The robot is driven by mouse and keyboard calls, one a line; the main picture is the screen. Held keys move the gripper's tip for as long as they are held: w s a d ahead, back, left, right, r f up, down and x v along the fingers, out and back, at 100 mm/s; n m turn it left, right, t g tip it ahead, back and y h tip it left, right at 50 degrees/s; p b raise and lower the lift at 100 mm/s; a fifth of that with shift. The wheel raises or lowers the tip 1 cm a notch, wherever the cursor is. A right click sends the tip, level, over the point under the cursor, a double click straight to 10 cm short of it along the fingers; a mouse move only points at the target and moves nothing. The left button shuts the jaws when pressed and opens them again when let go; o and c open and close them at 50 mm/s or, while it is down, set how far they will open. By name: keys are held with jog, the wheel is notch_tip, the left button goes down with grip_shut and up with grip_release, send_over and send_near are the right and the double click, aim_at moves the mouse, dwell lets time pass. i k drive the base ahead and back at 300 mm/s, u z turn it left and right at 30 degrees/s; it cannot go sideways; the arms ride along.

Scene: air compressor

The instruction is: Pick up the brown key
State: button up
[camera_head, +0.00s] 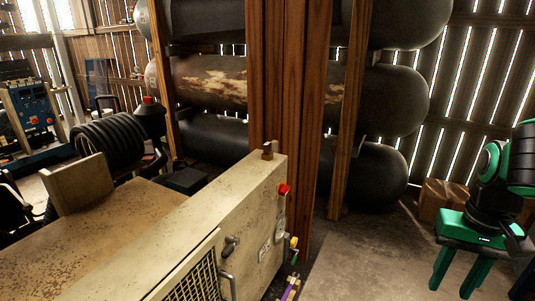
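A small brown block-like piece (267,151), which looks like the brown key, stands on the top edge of the beige machine (225,215), near its far corner. It is small and its exact shape is hard to make out. My green and black gripper (451,292) is at the lower right, well to the right of the machine and apart from the brown piece. Its two green fingers point down and stand apart, with nothing visible between them.
A red knob (284,190) and a yellow knob (294,242) stick out of the machine's end. Wooden posts (290,90) and large dark tanks (395,100) stand behind. A cardboard box (440,197) lies at the right.

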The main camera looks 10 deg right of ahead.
aim_at(266, 146)
jog(key=k, duration=0.65)
jog(key=z, duration=0.55)
jog(key=i, duration=1.9)
jog(key=u, duration=0.6)
